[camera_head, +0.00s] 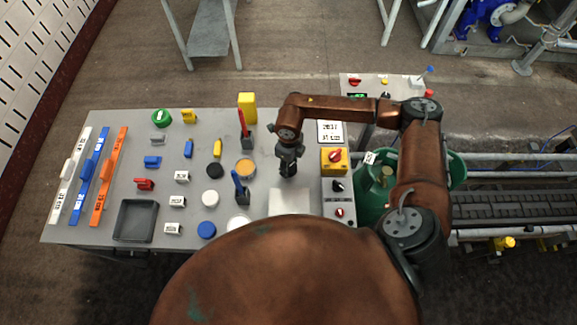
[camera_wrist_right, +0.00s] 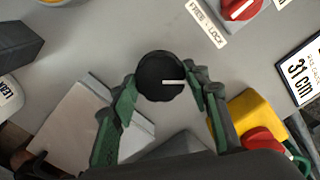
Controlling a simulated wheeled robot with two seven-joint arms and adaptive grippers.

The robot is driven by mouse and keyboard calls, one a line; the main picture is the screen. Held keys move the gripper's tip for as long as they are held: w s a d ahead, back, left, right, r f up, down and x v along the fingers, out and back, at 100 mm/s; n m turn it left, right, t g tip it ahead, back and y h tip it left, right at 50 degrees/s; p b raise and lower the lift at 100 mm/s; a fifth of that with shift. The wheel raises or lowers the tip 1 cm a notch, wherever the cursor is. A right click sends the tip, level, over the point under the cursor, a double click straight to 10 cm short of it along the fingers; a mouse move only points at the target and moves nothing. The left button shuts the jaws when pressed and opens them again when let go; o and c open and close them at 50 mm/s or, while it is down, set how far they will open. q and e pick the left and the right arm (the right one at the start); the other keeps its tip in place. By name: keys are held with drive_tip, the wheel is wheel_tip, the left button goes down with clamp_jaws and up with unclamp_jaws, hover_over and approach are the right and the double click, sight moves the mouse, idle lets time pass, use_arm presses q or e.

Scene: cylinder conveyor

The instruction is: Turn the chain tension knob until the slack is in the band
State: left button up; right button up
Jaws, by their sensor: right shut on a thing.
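A round black knob (camera_wrist_right: 160,77) with a white pointer line shows in the right wrist view, between the green-padded fingers of my right gripper (camera_wrist_right: 161,98). The fingers are shut on the knob's sides, and the white line points to the right in that view. In the head view my right gripper (camera_head: 288,172) points down at the right part of the grey table, and it hides the knob there. I cannot see the chain or a slack band mark clearly. My left gripper is not in view.
A yellow box with a red knob (camera_head: 334,158) stands just right of my gripper. A "FREE - LOCK" label (camera_wrist_right: 207,24) lies near another red knob (camera_wrist_right: 241,8). Coloured parts and a grey tray (camera_head: 136,221) cover the table's left. A conveyor (camera_head: 510,206) runs at the right.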

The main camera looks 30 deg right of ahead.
drive_tip(key=n+b, duration=0.4)
drive_tip(key=n, duration=0.2)
drive_tip(key=shift+f, duration=0.2)
drive_tip(key=n+b, duration=0.2)
drive_tip(key=n, duration=0.2)
drive_tip(key=shift+a+b, duration=0.1)
drive_tip(key=shift+b, duration=0.2)
use_arm(q)
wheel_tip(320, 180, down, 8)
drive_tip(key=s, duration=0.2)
drive_tip(key=shift+b, duration=0.45)
use_arm(e)
drive_tip(key=shift+r+n, duration=0.1)
drive_tip(key=shift+n, duration=0.8)
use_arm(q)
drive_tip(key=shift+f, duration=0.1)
use_arm(e)
drive_tip(key=o, duration=1.2)
drive_tip(key=shift+c, duration=0.2)
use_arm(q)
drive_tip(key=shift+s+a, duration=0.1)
use_arm(e)
drive_tip(key=shift+r, duration=0.1)
